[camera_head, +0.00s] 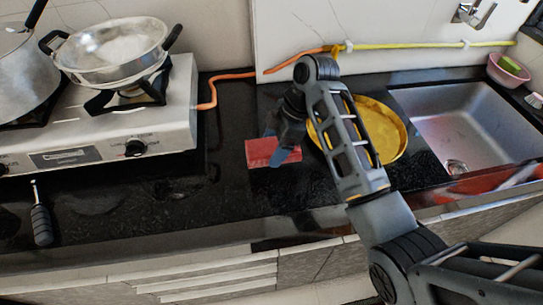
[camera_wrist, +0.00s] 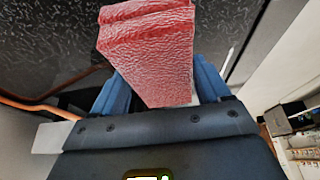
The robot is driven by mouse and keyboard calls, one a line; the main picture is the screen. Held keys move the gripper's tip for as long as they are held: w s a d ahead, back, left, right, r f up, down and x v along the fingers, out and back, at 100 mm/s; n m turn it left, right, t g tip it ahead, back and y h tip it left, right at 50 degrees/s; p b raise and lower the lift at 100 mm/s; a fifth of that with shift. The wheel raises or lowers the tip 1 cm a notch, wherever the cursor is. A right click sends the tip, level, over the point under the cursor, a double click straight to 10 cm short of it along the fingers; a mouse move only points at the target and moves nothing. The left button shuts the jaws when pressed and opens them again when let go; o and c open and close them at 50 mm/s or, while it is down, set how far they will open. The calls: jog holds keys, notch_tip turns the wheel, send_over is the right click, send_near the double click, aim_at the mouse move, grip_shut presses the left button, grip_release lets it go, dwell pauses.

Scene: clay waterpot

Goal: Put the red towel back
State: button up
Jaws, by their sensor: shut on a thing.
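The red towel (camera_head: 262,151) is a folded, textured red block at the middle of the black counter in the head view. My gripper (camera_head: 281,150) is shut on it, with blue fingers on either side. The wrist view shows the towel (camera_wrist: 152,50) standing out between the two fingers of my gripper (camera_wrist: 165,88). Whether the towel touches the counter or hangs just above it, I cannot tell. My arm hides part of the counter behind the gripper.
A yellow round tray (camera_head: 393,138) lies right of the towel, partly behind my arm. The sink (camera_head: 470,125) is farther right. A gas stove (camera_head: 150,120) with a metal pan (camera_head: 115,45) stands left. A black-handled tool (camera_head: 41,222) lies front left. The front counter is mostly clear.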

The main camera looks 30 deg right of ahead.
aim_at(270, 156)
jog(key=shift+w+a+f, duration=0.15)
jog(key=shift+a+f, duration=0.3)
jog(key=shift+f+p, duration=0.35)
jog(key=shift+f, duration=1.55)
jog(key=shift+f, duration=0.25)
jog(key=o, duration=1)
jog(key=shift+r, duration=0.15)
jog(key=shift+r, duration=0.25)
jog(key=v, duration=1)
jog(key=shift+d+r, duration=0.1)
jog(key=shift+r, duration=0.25)
jog(key=shift+d+r+p, duration=0.25)
jog(key=shift+r+p, duration=0.2)
